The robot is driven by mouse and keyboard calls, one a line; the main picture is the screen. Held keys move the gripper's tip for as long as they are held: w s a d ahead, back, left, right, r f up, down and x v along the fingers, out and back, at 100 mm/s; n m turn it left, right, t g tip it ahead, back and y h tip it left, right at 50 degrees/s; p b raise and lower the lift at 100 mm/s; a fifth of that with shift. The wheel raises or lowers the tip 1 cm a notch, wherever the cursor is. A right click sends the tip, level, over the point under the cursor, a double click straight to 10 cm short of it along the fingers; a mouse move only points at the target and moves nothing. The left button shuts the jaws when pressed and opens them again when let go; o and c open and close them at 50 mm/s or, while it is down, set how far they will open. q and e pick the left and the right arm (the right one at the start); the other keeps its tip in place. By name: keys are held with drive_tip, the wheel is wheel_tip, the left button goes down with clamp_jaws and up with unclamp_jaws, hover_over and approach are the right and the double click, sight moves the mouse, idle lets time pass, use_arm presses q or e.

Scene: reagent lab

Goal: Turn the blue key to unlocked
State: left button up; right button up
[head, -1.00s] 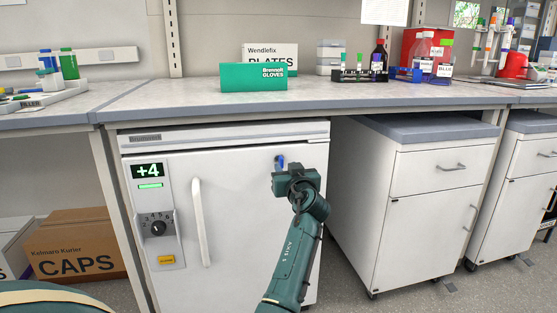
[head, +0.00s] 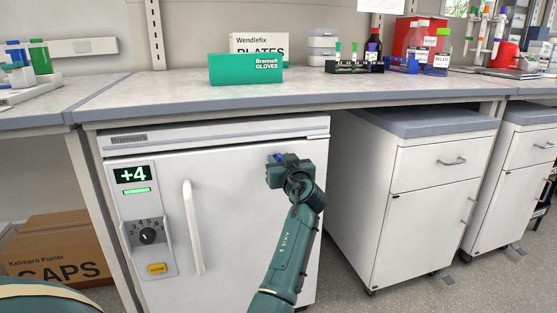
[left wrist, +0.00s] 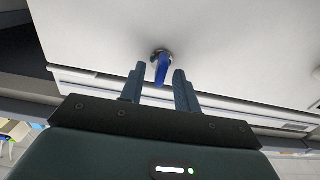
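The blue key (left wrist: 162,70) sits in a round metal lock on the white door of the small fridge (head: 235,225). In the left wrist view it points down toward my gripper. In the head view only a bit of the blue key (head: 278,157) shows, mostly hidden by my left gripper (head: 283,162). In the left wrist view my left gripper (left wrist: 160,76) is open, one finger on each side of the key, with visible gaps. My right gripper is not in view.
The fridge has a door handle (head: 193,227), a dial (head: 146,235) and a "+4" display (head: 133,174). The bench top (head: 180,95) overhangs it. A white drawer cabinet (head: 415,200) stands to the right. A cardboard box (head: 55,250) is at the left.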

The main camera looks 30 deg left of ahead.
use_arm(q)
clamp_jaws()
idle(0.4)
